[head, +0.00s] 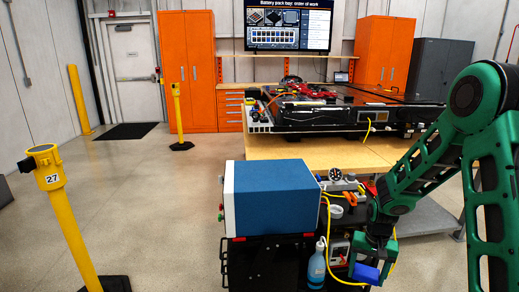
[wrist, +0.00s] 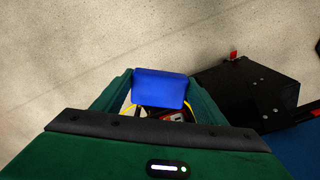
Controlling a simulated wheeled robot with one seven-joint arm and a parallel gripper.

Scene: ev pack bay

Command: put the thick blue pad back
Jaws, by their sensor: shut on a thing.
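The thick blue pad (wrist: 160,87) is a plain bright blue block between the two green fingers of my gripper (wrist: 158,90) in the wrist view. My gripper is shut on it. In the head view the pad (head: 367,273) shows below my gripper (head: 370,258) at the lower right, beside the black cart and in front of the bench. It is held in the air with the floor below it in the wrist view. Part of the pad is hidden by my gripper.
A black cart (head: 268,262) carries a blue box (head: 275,198). A light blue bottle (head: 317,266) and yellow cables stand close to my gripper. Behind is a wooden bench (head: 280,149) with a battery pack (head: 340,116). A yellow post (head: 68,225) stands left; the floor between is clear.

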